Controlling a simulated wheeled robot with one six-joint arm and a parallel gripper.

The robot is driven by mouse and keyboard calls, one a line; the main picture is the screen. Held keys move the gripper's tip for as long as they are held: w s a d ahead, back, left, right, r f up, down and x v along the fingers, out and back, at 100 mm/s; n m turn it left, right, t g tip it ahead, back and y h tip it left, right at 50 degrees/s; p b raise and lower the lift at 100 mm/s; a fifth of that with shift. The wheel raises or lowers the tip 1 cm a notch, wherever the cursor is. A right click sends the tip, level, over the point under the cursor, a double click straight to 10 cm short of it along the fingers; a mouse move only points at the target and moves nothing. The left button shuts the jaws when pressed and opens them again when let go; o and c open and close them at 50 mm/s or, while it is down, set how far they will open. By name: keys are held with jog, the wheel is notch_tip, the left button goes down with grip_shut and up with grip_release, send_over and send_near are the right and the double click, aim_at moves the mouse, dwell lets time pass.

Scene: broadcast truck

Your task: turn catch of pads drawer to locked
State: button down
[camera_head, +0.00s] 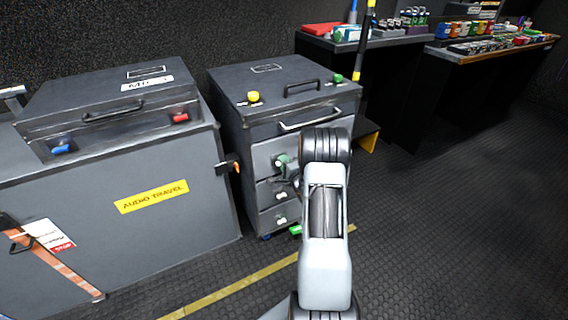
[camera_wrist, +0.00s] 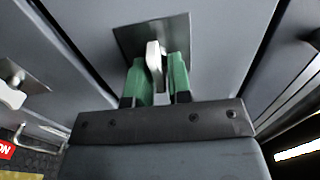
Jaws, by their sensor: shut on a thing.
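A dark grey drawer cabinet (camera_head: 262,118) stands in the middle of the head view, with drawers stacked on its front. I cannot read which drawer is the pads drawer. My gripper (camera_wrist: 155,78) has green fingertips, closed on both sides of a pale catch lever (camera_wrist: 154,57). The lever sits on a dark metal plate (camera_wrist: 127,38) on a grey drawer front (camera_wrist: 85,20). In the head view my gripper (camera_head: 283,164) is at the upper drawer, partly hidden by my arm. Another pale catch (camera_wrist: 12,94) shows at the left of the wrist view.
Lower drawers carry small pale catches (camera_head: 281,195). A silver bar handle (camera_head: 309,119) crosses the cabinet front above. A large grey case (camera_head: 130,220) stands close on the left, with an orange-tipped latch (camera_head: 229,167). The floor (camera_head: 440,230) on the right is clear.

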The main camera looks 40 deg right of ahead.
jog(key=c, duration=1.2)
grip_release()
jog(key=shift+c, duration=0.2)
jog(key=s+a+p, duration=0.2)
jog(key=s, duration=1.1)
jog(key=shift+s, duration=0.4)
jog(key=shift+d, duration=0.1)
